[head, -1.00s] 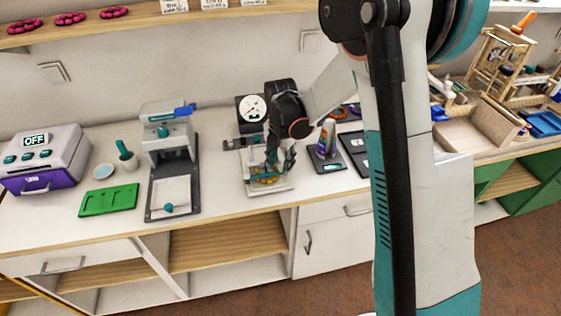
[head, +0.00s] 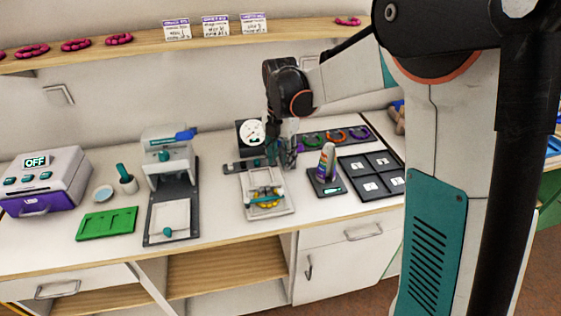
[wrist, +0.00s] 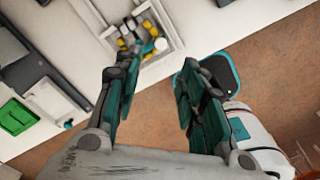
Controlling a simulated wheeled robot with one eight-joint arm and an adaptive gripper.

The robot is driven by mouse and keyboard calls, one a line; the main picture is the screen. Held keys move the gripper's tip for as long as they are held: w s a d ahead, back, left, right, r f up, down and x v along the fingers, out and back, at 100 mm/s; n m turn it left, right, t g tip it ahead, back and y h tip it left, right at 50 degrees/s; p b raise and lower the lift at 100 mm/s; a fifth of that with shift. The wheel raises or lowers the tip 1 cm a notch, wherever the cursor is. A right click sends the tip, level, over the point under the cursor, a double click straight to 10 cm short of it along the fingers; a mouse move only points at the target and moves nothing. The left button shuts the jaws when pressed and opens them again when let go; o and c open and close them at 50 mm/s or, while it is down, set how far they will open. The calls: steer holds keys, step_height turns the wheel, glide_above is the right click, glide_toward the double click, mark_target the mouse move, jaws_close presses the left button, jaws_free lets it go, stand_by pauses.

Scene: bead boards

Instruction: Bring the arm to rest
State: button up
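My gripper (head: 281,155) hangs fingers down above the back of a white bead tray (head: 286,209) on the counter. In the wrist view my gripper (wrist: 155,85) has its two teal finger pads well apart, with nothing between them. The tray (wrist: 172,42) shows beyond the left fingertip, apart from it. It holds yellow beads and a teal-ended bar (head: 265,201). My arm reaches in from the right of the head view, and its large links hide part of the counter's right side.
Left of the tray are a press (head: 168,160), a green board (head: 107,223) and a purple-and-white device (head: 45,180) reading OFF. A dial gauge (head: 251,132) stands behind the tray. To its right are a striped cone (head: 327,162) and a dark sectioned tray (head: 371,177). A shelf (head: 140,50) runs above.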

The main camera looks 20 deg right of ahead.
stand_by(0.3)
steer(key=s+d+r+m+t, duration=0.1)
steer(key=s+r+m+t, duration=0.2)
steer(key=s+m, duration=0.9)
steer(key=s+d+r+m+t, duration=0.1)
steer(key=s+r+m+t, duration=0.3)
steer(key=s+m, duration=0.9)
steer(key=shift+d+r+m, duration=0.35)
steer(key=shift+r+m, duration=0.55)
steer(key=shift+r, duration=0.05)
stand_by(0.3)
